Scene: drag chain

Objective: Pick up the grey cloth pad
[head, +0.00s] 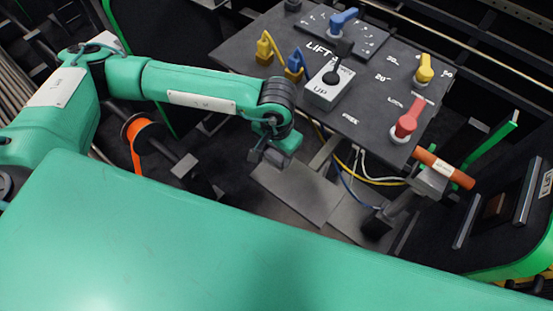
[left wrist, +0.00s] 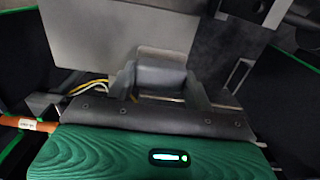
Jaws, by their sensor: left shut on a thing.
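The grey cloth pad (left wrist: 162,70) sits between the two dark fingers of my left gripper (left wrist: 160,88) in the left wrist view. The fingers are closed against its two sides. In the head view my left gripper (head: 272,156) hangs at the end of the green arm, below the front edge of the control panel. The pad shows there only as a small grey block (head: 281,158), partly hidden by the gripper. Light grey plates lie below it; the gap to them is hard to judge. My right gripper is in neither view.
The dark control panel (head: 372,112) carries blue, yellow and red knobs and a grey UP switch box (head: 328,88). Yellow, white and blue cables (head: 352,170) hang under it. Flat grey plates (head: 300,190) lie below the gripper.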

